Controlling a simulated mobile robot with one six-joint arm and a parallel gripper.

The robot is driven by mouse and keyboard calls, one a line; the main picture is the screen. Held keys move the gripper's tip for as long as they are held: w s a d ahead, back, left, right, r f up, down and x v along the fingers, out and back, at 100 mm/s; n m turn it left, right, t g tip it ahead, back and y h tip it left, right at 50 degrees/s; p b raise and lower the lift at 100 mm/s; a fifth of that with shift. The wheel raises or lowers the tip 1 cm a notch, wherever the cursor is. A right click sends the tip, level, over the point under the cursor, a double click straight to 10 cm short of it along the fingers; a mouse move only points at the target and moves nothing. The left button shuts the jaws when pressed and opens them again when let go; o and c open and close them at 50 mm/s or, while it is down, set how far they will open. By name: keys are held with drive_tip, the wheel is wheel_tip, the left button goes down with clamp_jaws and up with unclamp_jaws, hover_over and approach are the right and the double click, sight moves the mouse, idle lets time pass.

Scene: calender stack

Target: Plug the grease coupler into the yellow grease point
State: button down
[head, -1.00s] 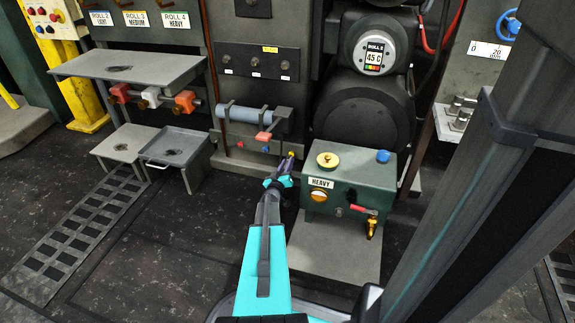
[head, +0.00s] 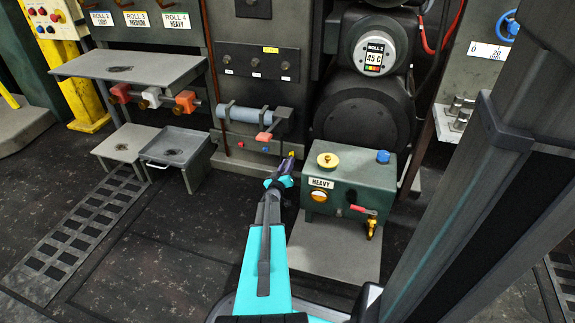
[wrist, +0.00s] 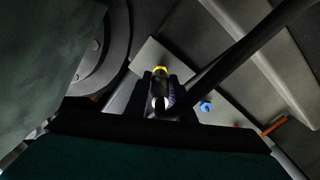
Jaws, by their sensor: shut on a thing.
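My gripper (head: 286,170) reaches to the lower front panel of the machine and is shut on the grease coupler. The coupler is mostly hidden by the fingers in the head view. In the wrist view my gripper (wrist: 160,92) has a small pale and dark piece of the coupler (wrist: 160,103) between its dark fingers. The yellow grease point (head: 291,154) shows just beyond the fingertips, and in the wrist view it (wrist: 160,70) is straight ahead of them. I cannot tell whether the coupler touches it or is seated on it.
A blue point (head: 265,149) and a red point (head: 240,144) sit left of the yellow one on the panel. A green box marked HEAVY (head: 345,187) stands close to the right of my gripper. A grey roller (head: 245,114) is above.

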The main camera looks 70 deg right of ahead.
drive_tip(key=shift+w+d+p, duration=0.1)
drive_tip(key=shift+d+p, duration=0.3)
drive_tip(key=shift+d, duration=0.7)
idle(0.4)
drive_tip(key=c, duration=1.1)
unclamp_jaws()
drive_tip(key=shift+a, duration=0.2)
drive_tip(key=shift+a, duration=3.35)
